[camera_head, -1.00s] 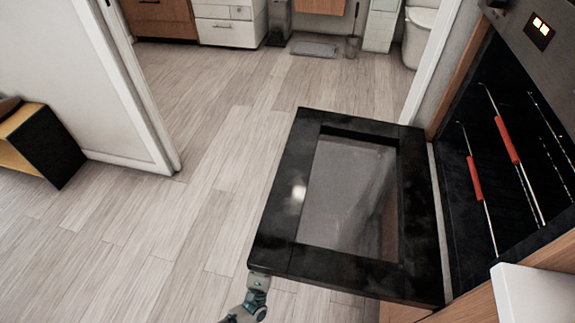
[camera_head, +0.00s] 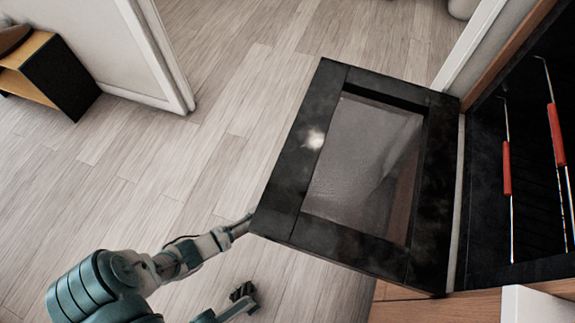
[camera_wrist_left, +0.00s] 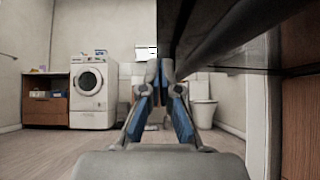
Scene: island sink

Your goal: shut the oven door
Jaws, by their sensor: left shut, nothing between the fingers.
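The oven door (camera_head: 285,170) is a black-framed panel with a glass window, hanging wide open and out from the oven (camera_head: 530,170) on the right. My left gripper (camera_head: 245,227) is at the door's near outer corner in the head view. In the left wrist view its fingertips (camera_wrist_left: 152,72) come together with nothing between them, and the dark door (camera_wrist_left: 205,30) is above and to the right of them. Whether the fingers touch the door I cannot tell.
Red-edged racks (camera_head: 557,135) are in the oven. A white block-like corner (camera_head: 535,303) is at lower right. A low black and yellow shelf (camera_head: 55,75) stands at upper left by a wall. The wood floor (camera_head: 190,160) left of the door is clear. A washing machine (camera_wrist_left: 92,88) stands far off.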

